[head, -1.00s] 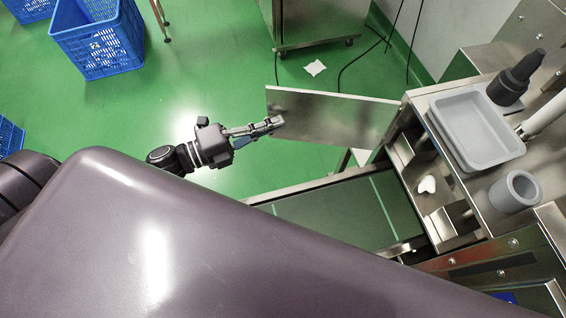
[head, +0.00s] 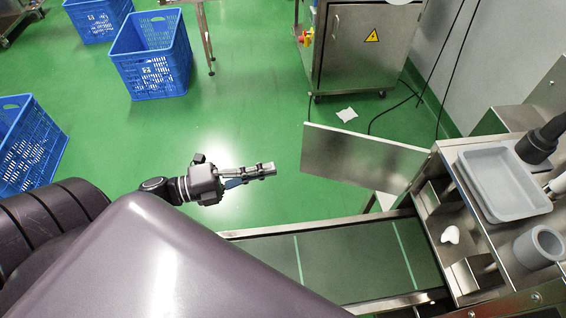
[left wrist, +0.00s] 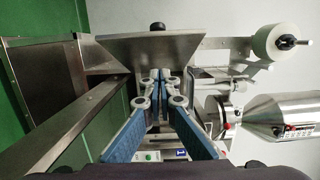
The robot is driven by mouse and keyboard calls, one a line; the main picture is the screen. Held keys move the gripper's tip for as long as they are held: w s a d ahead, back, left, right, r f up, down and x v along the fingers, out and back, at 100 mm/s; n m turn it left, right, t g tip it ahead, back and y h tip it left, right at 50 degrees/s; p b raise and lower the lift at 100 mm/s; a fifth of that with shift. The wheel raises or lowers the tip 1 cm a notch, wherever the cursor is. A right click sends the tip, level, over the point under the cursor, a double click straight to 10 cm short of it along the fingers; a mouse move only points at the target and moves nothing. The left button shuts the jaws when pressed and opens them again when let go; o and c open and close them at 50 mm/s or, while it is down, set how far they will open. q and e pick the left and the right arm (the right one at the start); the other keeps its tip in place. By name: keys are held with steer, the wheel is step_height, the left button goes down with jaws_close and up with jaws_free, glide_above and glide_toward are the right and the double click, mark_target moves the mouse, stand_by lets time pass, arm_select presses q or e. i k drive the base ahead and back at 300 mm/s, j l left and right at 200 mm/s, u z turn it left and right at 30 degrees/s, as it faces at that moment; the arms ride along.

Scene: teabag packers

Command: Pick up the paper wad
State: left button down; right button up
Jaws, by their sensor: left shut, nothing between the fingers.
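A crumpled white piece of paper (head: 347,114) lies on the green floor in the head view, in front of a steel cabinet. A smaller white lump (head: 450,235) sits on the steel machine at the right; I cannot tell which of the two is the paper wad. My left gripper (head: 270,170) is shut and empty. It is left of and nearer than the floor paper, well apart from it, and points right. In the left wrist view the gripper (left wrist: 160,76) shows its fingers together, with no paper in sight. My right gripper is not in view.
A tilted steel plate (head: 360,158) stands between my left gripper and the machine. A conveyor (head: 340,265) runs below it. Dark cables (head: 405,98) lie near the floor paper. Blue crates (head: 152,65) stand at the upper left. Green floor between is clear.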

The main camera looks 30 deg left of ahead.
mark_target(452, 235)
steer(key=k+l, duration=1.25)
